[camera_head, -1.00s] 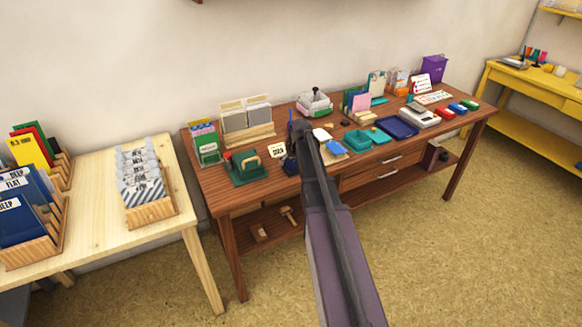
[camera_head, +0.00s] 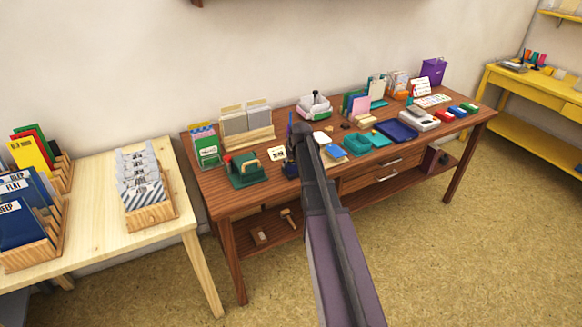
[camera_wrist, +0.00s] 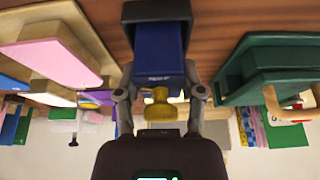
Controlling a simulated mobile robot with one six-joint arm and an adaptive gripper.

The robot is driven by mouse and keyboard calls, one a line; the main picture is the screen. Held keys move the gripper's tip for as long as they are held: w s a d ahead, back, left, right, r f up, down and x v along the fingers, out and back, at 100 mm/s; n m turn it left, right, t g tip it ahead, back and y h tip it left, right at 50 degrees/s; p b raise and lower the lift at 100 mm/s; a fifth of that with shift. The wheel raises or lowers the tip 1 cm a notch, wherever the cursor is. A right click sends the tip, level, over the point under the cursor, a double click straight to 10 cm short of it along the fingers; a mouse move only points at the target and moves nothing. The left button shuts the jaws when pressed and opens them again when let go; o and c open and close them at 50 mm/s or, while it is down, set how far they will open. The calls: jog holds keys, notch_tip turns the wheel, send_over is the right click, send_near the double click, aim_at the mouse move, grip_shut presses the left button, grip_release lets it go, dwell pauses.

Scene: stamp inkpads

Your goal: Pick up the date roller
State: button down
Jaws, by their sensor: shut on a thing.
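In the wrist view, my gripper (camera_wrist: 160,82) has its two fingers on either side of a blue-bodied thing, which I take to be the date roller (camera_wrist: 159,62). It has a yellow knob toward my palm, a dark end away from it and small pale lettering. The fingers are shut on its sides. In the head view, my arm reaches over the brown table (camera_head: 225,198) and hides most of the gripper and the held thing. I cannot tell whether it touches the table.
A green stand (camera_head: 247,173) with a wooden handle is close to the left of my gripper. A small white card (camera_head: 277,153) stands nearby. Card holders (camera_head: 246,122) stand behind. Teal trays (camera_head: 357,143) and a blue tray (camera_head: 397,131) lie to the right.

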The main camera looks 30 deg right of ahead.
jog(key=shift+r, duration=0.2)
notch_tip(320, 180, up, 4)
jog(key=p, duration=0.4)
jog(key=shift+f, duration=0.15)
jog(key=s+a, duration=0.2)
jog(key=s, duration=0.5)
jog(key=s+a+p, duration=0.1)
jog(key=s+a, duration=0.1)
jog(key=s, duration=0.6)
jog(key=shift+s+a+r, duration=0.15)
jog(key=shift+a+r, duration=0.1)
jog(key=shift+r, duration=0.2)
jog(key=c, duration=0.9)
grip_release()
jog(key=c, duration=0.5)
jog(key=c, duration=1.4)
grip_release()
